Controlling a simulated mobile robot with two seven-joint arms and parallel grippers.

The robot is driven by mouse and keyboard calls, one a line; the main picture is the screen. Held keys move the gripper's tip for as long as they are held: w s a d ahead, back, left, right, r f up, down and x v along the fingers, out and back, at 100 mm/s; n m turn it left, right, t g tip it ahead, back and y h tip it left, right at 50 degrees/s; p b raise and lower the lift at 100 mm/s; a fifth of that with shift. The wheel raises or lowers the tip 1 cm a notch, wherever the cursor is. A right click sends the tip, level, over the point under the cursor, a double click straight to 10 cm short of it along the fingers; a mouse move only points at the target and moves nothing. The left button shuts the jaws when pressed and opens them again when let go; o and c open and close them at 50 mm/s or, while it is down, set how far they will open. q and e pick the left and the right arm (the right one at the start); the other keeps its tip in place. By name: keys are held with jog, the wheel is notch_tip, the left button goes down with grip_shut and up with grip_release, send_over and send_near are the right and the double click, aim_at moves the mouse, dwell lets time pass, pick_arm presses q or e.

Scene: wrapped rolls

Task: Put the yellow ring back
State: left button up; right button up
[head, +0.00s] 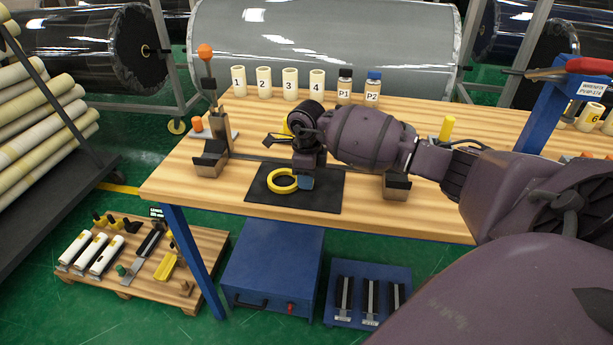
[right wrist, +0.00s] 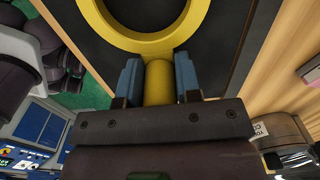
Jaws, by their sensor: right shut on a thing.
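The yellow ring (head: 271,187) is over the black mat (head: 325,195) near the front edge of the wooden table. I cannot tell whether it touches the mat. My right gripper (head: 306,181) reaches it from the right. In the right wrist view the ring (right wrist: 145,46) has a short yellow stub (right wrist: 158,88), and the blue fingers of my right gripper (right wrist: 158,72) are shut on the stub. The ring's far part is cut off at the top of that view. My left gripper is not in view.
Dark cradle blocks stand left (head: 209,160) and right (head: 396,187) of the mat. An orange-topped post (head: 206,70) stands at the left. White numbered cylinders (head: 290,84) line the back, beside jars P1 (head: 344,88) and P2 (head: 372,90). A yellow post (head: 446,128) stands at the right.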

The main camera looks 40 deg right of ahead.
jog(key=shift+f, duration=0.1)
jog(key=o, duration=0.9)
